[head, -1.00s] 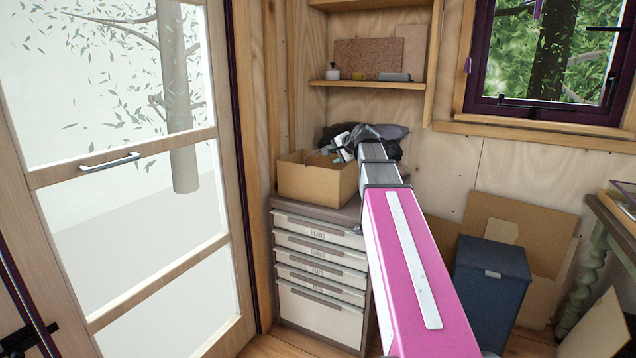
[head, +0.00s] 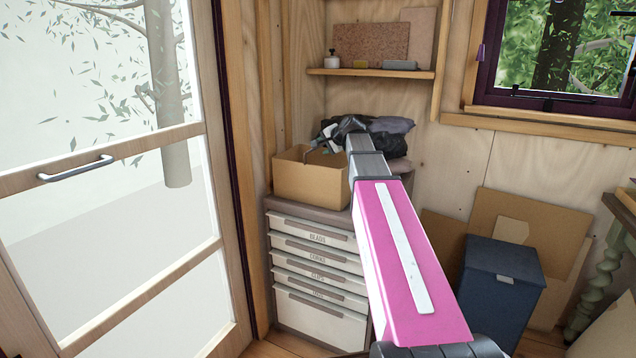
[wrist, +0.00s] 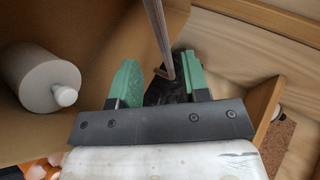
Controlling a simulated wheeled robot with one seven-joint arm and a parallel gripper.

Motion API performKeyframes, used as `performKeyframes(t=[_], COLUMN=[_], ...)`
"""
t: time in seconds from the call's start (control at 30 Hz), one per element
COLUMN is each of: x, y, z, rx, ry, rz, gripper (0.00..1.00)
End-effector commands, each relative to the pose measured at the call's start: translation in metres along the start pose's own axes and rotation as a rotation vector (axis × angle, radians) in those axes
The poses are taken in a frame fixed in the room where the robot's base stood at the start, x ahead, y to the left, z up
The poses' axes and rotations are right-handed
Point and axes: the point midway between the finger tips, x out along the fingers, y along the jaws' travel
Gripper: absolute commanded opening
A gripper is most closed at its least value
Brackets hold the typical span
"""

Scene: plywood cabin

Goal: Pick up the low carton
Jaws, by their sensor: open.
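The low carton (head: 308,184) is an open brown cardboard box on top of the drawer unit, left of my forearm in the head view. My gripper (wrist: 160,72) has two green fingers, set apart with a clear gap. In the wrist view the carton's inner wall (wrist: 105,30) fills the left, and a thin wall edge runs down between the fingers. I cannot tell whether either finger touches it. In the head view my gripper is at the carton's far right rim, partly hidden by my arm. A white bottle (wrist: 42,80) lies inside the carton.
The drawer unit (head: 318,285) carries the carton and a dark bag (head: 385,140) behind it. A shelf (head: 370,72) is above. A blue bin (head: 500,280) and cardboard sheets (head: 530,230) stand to the right. A glazed door (head: 110,220) is at left.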

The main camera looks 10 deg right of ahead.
Motion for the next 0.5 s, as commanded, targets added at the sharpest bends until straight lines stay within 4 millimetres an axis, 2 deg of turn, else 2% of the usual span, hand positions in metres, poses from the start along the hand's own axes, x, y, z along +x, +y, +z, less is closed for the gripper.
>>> performKeyframes(t=[0.07,0.27,0.5], x=[0.012,0.023,0.055], y=[-0.001,-0.001,-0.006], z=[-0.001,-0.002,-0.007], rx=[0.000,0.000,0.000], ry=[-0.001,0.000,-0.002], rz=[0.001,0.000,0.001], gripper=[0.42,0.42,0.42])
